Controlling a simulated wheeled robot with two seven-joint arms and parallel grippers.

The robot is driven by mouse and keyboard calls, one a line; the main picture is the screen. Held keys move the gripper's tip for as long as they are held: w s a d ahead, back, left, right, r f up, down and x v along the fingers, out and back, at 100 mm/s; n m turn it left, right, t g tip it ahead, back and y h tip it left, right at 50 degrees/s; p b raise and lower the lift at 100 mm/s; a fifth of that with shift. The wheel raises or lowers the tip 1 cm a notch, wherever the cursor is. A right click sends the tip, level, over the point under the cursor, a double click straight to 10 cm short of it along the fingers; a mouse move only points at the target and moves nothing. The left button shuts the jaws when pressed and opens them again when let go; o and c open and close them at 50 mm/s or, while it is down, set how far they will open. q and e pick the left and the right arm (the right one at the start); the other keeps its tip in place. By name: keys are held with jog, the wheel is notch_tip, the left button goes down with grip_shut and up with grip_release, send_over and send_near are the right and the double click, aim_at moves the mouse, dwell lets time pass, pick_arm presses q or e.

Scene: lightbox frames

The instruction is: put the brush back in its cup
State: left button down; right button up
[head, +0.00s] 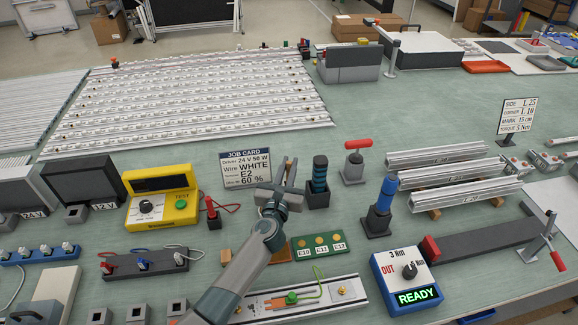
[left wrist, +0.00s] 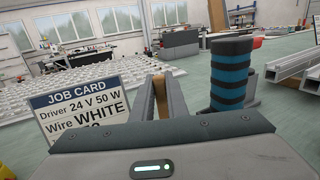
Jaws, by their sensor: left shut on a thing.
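My left gripper (head: 286,172) stands up in front of the job card, its fingers close together. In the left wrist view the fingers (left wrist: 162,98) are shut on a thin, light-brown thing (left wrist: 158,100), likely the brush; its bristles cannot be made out. To the right, a dark square cup (head: 318,199) holds a teal-and-black banded handle (head: 320,173), upright; the handle is large in the left wrist view (left wrist: 230,75), apart from the fingers. I cannot tell which holder is the brush's cup. My right gripper is not in view.
The job card (head: 250,169) stands just left of the gripper. A yellow tester (head: 161,200) is farther left. A red-handled tool (head: 354,160) and a blue-handled tool (head: 383,205) stand to the right. A green board (head: 318,247) lies in front. Bare green bench shows behind the cup.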

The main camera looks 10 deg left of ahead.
pick_arm(q)
jog(key=c, duration=1.7)
grip_release()
jog(key=shift+c, duration=0.2)
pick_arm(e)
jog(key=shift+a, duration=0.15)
